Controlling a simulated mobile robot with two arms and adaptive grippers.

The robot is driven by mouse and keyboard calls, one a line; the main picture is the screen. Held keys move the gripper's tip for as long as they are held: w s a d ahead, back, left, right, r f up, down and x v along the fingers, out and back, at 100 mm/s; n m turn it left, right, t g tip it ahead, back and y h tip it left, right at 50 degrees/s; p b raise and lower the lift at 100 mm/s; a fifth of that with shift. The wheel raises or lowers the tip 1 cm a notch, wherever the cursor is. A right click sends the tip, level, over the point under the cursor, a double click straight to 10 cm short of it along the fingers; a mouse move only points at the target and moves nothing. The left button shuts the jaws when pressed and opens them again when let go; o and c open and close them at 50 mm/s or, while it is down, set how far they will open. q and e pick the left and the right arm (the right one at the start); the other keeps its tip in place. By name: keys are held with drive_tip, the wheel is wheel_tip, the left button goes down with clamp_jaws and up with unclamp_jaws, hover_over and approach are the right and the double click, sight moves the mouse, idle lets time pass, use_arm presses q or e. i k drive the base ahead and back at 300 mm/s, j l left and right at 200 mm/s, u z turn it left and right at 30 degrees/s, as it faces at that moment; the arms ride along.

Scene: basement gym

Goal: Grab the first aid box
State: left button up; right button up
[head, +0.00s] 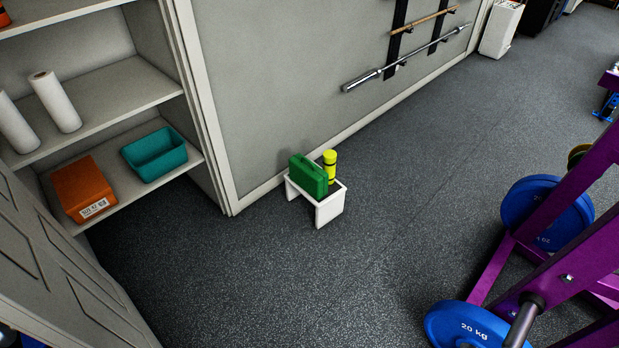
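A green case with a handle (308,175), which looks like the first aid box, stands upright on a small white stool (329,206) against the grey wall, near the middle of the head view. I cannot make out any marking on it. A yellow bottle with dark bands (330,166) stands on the same stool, just right of and behind the case. Neither of my grippers is in view.
Open shelves (107,92) at the left hold paper rolls, an orange box (85,188) and a teal bin (155,155). A panelled door (60,265) fills the lower left. A purple rack (545,285) with blue plates stands right. The floor between is clear.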

sight(312, 179)
drive_tip(key=i+z, duration=0.1)
drive_tip(key=i, duration=1.2)
